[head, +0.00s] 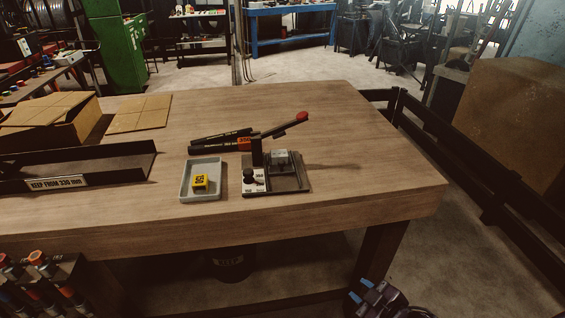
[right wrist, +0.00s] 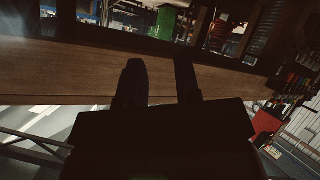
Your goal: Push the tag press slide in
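The tag press (head: 290,185) stands on the wooden workbench, right of centre in the head view. It has a dark base, a grey block, a white labelled plate with a black knob (head: 250,176), and a long dark lever ending in a red knob (head: 302,116). The lever slants up to the right. I cannot tell for sure which part is the slide. My right gripper (head: 361,289) is below and in front of the bench, well apart from the press. In the right wrist view its two dark fingers (right wrist: 159,82) stand apart with nothing between them. My left gripper is not in view.
A grey tray (head: 186,190) with a yellow block (head: 201,183) sits left of the press. A black channel (head: 120,172) and cardboard pieces (head: 140,113) lie further left. The bench (head: 370,175) is clear right of the press; its front edge lies between my gripper and the press.

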